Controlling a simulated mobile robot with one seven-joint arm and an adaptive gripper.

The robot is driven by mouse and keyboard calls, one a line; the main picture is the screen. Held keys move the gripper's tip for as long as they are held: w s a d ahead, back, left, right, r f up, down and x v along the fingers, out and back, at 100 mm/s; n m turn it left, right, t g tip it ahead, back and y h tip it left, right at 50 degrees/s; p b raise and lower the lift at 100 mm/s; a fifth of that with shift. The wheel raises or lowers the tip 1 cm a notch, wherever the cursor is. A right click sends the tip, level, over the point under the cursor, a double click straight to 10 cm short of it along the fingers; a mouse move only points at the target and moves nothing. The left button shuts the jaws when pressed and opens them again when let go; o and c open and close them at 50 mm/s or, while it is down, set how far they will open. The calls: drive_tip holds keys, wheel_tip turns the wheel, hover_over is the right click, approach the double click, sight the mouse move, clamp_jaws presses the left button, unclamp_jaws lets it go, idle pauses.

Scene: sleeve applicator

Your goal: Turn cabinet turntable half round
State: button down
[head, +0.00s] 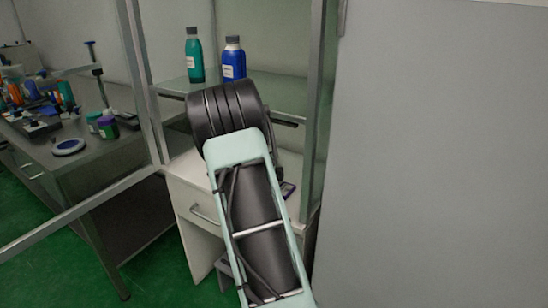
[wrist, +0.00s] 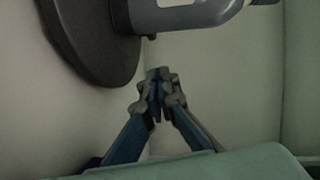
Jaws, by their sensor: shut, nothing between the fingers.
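The turntable (wrist: 95,50) is a dark round disc at the upper left of the wrist view, partly cut off by the frame. A grey-blue bottle (wrist: 190,12) with a pale label stands out from its face, also cut off by the top edge. My gripper (wrist: 158,85) is shut and empty, with its fingertips together just right of the disc's rim. A small gap seems to show between them, but I cannot tell the depth. In the head view my arm reaches into the cabinet (head: 188,168) and hides the turntable and gripper.
A teal bottle (head: 194,55) and a blue bottle (head: 233,60) stand on the glass shelf (head: 172,87) above my arm. A metal post (head: 317,95) and a grey panel (head: 430,160) close off the right. A cluttered workbench (head: 75,170) stands at the left.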

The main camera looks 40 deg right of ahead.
drive_tip(key=v, duration=0.7)
drive_tip(key=shift+s+a+p, duration=0.15)
drive_tip(key=shift+s+p, duration=0.15)
drive_tip(key=shift+w+r, duration=0.1)
